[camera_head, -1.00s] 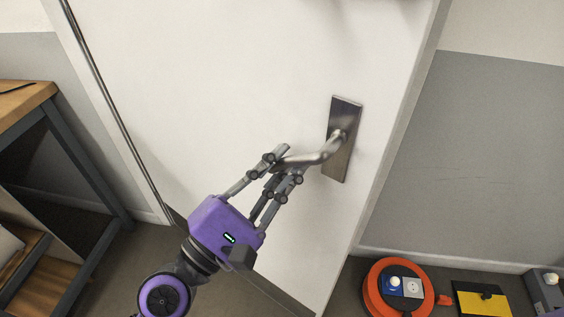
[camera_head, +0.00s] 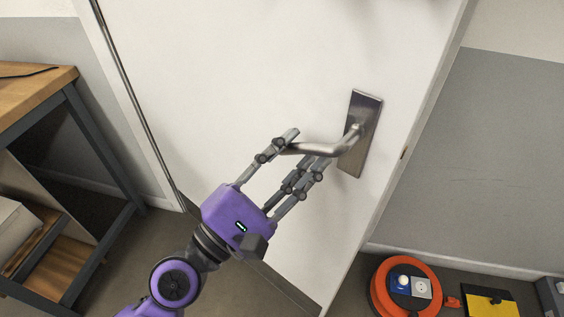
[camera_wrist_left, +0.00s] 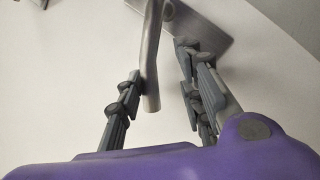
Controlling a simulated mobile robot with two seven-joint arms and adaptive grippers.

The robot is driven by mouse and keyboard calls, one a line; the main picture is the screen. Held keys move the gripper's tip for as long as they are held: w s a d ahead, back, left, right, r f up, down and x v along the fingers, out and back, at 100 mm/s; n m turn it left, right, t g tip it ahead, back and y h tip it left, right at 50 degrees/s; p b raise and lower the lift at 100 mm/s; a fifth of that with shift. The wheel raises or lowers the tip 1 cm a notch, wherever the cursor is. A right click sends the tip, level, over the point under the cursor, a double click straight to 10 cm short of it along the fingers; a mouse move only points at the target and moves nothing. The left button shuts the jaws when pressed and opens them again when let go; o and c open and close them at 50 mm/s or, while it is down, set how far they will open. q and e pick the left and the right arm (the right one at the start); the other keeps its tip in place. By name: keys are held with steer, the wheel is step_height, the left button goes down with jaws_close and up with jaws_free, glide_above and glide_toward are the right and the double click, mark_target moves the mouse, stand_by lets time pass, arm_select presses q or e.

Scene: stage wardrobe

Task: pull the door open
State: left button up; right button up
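The white door (camera_head: 240,70) fills the middle of the head view. A small brownish mark, perhaps a latch part, shows on the strip along its right side, which suggests it is slightly ajar. Its metal lever handle (camera_head: 325,149) sticks out to the left from an upright plate (camera_head: 354,160). My left gripper (camera_head: 303,158) is open, with its fingers on either side of the lever's free end. In the left wrist view the lever (camera_wrist_left: 150,60) lies between the spread fingers (camera_wrist_left: 160,95), with a clear gap on the right side and a narrower one on the left. My right gripper is out of view.
A wooden-topped shelf unit with a dark frame (camera_head: 106,150) stands at the left. An orange cable reel (camera_head: 378,290) and a yellow-and-black item (camera_head: 490,302) lie on the floor at the lower right, by the grey wall (camera_head: 480,160).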

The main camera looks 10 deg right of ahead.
arm_select(q)
steer(key=v, duration=1.2)
steer(key=shift+r, duration=0.1)
